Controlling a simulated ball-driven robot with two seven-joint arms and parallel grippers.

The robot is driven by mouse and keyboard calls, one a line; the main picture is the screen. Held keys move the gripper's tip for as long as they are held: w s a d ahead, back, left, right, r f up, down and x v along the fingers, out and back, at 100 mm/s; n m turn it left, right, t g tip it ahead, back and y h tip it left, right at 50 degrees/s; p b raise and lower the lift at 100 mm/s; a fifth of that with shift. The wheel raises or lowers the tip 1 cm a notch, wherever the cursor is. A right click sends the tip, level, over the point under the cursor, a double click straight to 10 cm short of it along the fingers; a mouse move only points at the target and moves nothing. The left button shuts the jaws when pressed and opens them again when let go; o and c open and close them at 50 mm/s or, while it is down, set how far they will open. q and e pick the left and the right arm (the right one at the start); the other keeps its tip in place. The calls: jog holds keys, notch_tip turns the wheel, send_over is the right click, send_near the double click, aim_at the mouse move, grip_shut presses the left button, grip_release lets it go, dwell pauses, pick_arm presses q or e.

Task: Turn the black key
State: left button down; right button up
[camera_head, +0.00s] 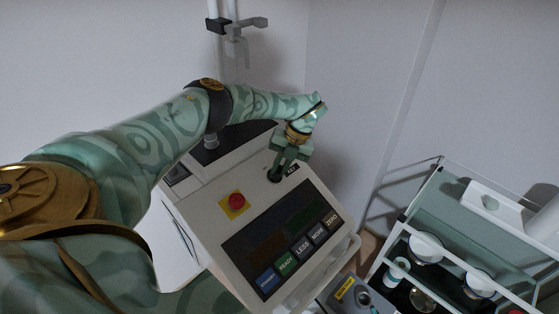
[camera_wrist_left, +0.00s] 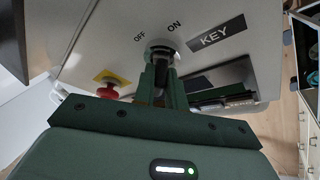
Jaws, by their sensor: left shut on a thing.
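The black key (camera_wrist_left: 160,62) stands in a round metal lock on the pale control console (camera_head: 209,197). In the left wrist view the words OFF, ON and KEY are printed around the lock. My left gripper (camera_head: 277,176) reaches down to the lock from above, and its fingers also show in the left wrist view (camera_wrist_left: 161,80). The fingers are shut on the key, one on each side, and hide most of it. In the head view the key is mostly hidden by the fingers. My right gripper is in neither view.
A red button (camera_head: 236,201) on a yellow square sits left of the lock. Below are a dark display panel and a row of labelled buttons (camera_head: 302,246). A glass-shelved trolley (camera_head: 440,200) with bowls stands at the right. A pole with clamps (camera_head: 238,24) rises behind.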

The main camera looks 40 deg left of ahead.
pick_arm(q)
jog(key=shift+m, duration=0.3)
jog(key=shift+d+f+m+y, duration=0.15)
jog(key=shift+m+y, duration=0.15)
jog(key=shift+m, duration=0.3)
jog(key=c, duration=1.4)
grip_release()
jog(key=shift+o, duration=0.2)
jog(key=shift+r, duration=0.2)
